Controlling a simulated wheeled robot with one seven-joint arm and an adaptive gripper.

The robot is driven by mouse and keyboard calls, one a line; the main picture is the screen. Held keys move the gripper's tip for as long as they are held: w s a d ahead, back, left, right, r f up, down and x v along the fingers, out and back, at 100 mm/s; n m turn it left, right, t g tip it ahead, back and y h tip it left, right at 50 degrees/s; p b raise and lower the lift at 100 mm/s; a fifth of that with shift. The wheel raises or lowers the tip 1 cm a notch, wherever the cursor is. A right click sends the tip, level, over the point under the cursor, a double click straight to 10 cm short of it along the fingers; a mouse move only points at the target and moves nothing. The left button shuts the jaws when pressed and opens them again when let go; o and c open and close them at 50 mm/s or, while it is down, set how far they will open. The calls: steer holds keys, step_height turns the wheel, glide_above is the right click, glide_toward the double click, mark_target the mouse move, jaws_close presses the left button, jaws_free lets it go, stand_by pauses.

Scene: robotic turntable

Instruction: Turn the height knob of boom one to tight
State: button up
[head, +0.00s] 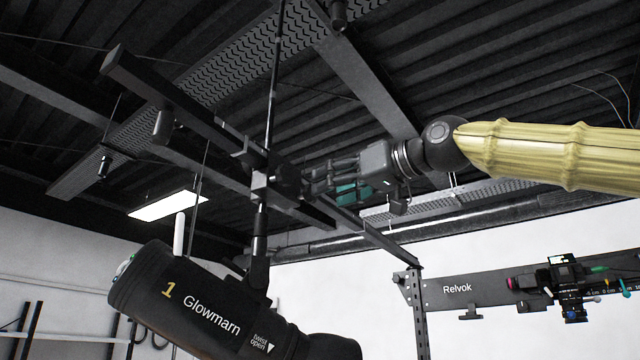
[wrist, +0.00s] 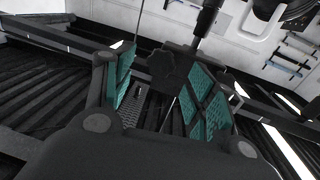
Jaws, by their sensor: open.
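Boom one is a black pole (head: 259,235) hanging from a clamp block on an overhead rail. It carries a black lamp (head: 200,305) marked "1 Glowmarn". A dark lobed height knob (head: 286,183) sticks out of the right side of the clamp. In the wrist view the knob (wrist: 168,72) shows ahead, between the two teal-padded fingers. My gripper (head: 308,180) comes from the right, fingers pointing left at the knob. It is open, with gaps between the knob and the finger pads (wrist: 160,75). I cannot tell whether the fingertips reach around the knob.
Dark overhead rails (head: 165,95) and a thin upright rod (head: 272,75) surround the clamp. A lit ceiling panel (head: 168,204) hangs at the left. A wall board marked "Relvok" (head: 440,288) holds gear at lower right. The space below my arm is clear.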

mark_target(308, 194)
steer(key=p+x, duration=0.1)
steer(key=x, duration=0.3)
steer(key=shift+p, duration=0.3)
steer(key=shift+s, duration=0.1)
